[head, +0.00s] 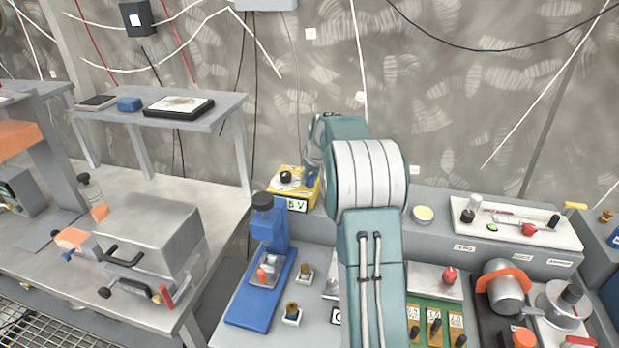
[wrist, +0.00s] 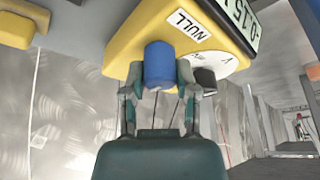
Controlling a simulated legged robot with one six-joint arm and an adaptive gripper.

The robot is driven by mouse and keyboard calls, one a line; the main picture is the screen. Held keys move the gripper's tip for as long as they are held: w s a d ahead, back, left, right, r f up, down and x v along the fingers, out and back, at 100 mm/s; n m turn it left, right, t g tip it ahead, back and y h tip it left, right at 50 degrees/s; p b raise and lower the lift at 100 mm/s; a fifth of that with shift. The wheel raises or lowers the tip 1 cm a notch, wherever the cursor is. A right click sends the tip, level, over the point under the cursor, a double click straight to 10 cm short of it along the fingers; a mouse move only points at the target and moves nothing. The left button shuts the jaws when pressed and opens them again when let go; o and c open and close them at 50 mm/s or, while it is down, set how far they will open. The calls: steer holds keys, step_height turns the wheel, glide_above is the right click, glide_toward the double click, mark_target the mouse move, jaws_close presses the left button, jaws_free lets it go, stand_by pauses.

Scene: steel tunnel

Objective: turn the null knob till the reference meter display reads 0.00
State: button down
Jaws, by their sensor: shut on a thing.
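The reference meter is a yellow box (wrist: 135,40) in the wrist view. It also shows in the head view (head: 274,199), on the bench just left of my arm. Its blue null knob (wrist: 159,62) sits beside the NULL label (wrist: 186,23). My gripper (wrist: 158,84) is shut on the blue knob, one finger on each side.
A blue press-like stand (head: 247,312) is in front of the meter. A dark selector knob (wrist: 206,76) is close beside my finger. A grey panel with a white instrument (head: 515,222) lies to the right. A metal box (head: 160,225) stands on the left bench.

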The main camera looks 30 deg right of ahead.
steer(key=m, duration=0.2)
steer(key=m+h, duration=0.1)
steer(key=m, duration=0.1)
steer(key=shift+f+m+g+h, duration=0.15)
steer(key=shift+m+g+h, duration=0.15)
steer(key=shift+g, duration=0.1)
steer(key=shift+m+g+h, duration=0.4)
steer(key=shift+m+h, duration=0.2)
steer(key=shift+m, duration=1.3)
steer(key=shift+c, duration=1.9)
jaws_free()
